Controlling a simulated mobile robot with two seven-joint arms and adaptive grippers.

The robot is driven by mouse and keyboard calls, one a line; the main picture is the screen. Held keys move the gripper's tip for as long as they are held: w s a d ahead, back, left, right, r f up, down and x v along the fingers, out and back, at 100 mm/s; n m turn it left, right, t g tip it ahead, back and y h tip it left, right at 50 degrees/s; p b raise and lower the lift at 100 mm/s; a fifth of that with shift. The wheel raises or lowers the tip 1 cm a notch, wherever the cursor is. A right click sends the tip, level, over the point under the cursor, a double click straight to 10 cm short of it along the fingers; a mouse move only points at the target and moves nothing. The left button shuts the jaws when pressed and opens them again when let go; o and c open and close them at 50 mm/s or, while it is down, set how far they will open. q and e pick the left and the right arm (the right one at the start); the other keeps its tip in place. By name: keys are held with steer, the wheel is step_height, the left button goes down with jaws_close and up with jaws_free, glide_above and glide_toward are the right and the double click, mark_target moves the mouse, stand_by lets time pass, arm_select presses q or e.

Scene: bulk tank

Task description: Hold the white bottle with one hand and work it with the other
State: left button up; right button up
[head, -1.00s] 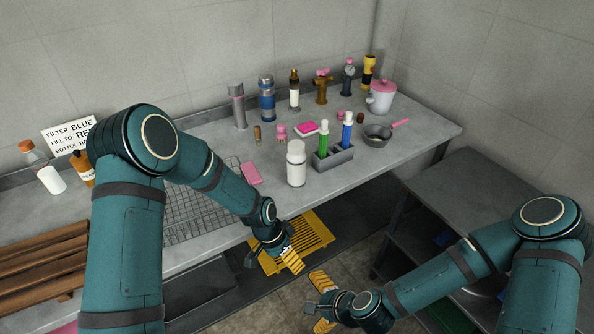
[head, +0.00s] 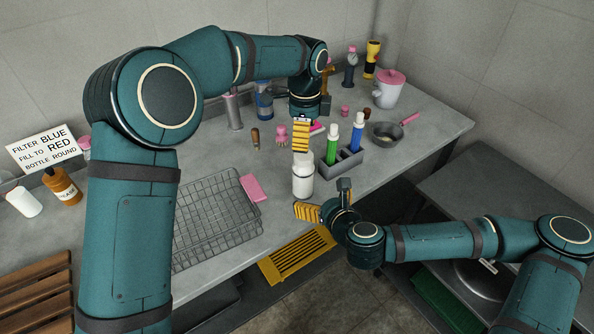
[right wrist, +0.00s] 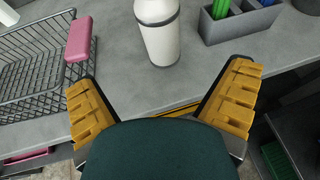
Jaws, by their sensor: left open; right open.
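The white bottle (head: 303,182) stands upright near the front edge of the counter. In the right wrist view the bottle (right wrist: 160,42) stands ahead of and between the spread fingers, apart from them. My left gripper (head: 301,145) is open, pointing down over the bottle; its yellow finger hides the bottle's top, and I cannot tell whether they touch. My right gripper (head: 324,200) is open and empty in front of the bottle, at the counter's front edge; its yellow-padded fingers (right wrist: 165,95) show on both sides in the right wrist view.
A grey holder (head: 346,160) with a green and a blue tube stands right of the bottle. A wire rack (head: 215,222) and a pink block (head: 253,188) lie to the left. A pan (head: 386,135) and a lidded white pot (head: 388,90) stand farther right. A yellow grate (head: 297,255) lies below.

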mark_target(301, 176)
arm_select(q)
steer(key=shift+w+r, duration=0.15)
steer(key=shift+r, duration=0.1)
arm_select(e)
steer(key=shift+w+r, duration=0.15)
steer(key=x, duration=1.3)
steer(key=shift+w+a, duration=0.15)
steer(key=shift+w, duration=0.25)
